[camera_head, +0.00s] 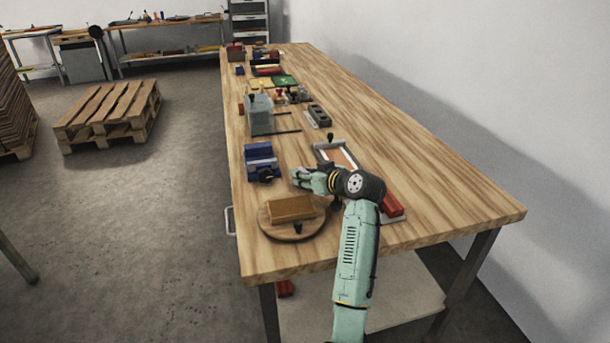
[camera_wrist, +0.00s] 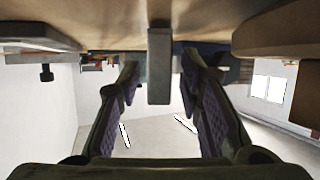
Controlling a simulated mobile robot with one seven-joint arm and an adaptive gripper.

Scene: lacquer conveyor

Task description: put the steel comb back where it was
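My gripper (camera_head: 299,178) is low over the near part of the workbench, between a round wooden turntable and a metal-framed board. In the wrist view my gripper (camera_wrist: 160,72) has its two fingers apart. A narrow grey upright bar (camera_wrist: 159,70) shows between them, with a gap on each side. It may be the steel comb seen edge-on, but I cannot tell for sure. I cannot make out the steel comb in the head view, where my gripper and wrist cover part of the bench.
The turntable (camera_head: 275,229) carries a tan block (camera_head: 291,208). A blue vise (camera_head: 261,160) stands beyond. A grey box (camera_head: 261,117) and slotted block (camera_head: 319,116) stand farther back. The bench's right side is clear.

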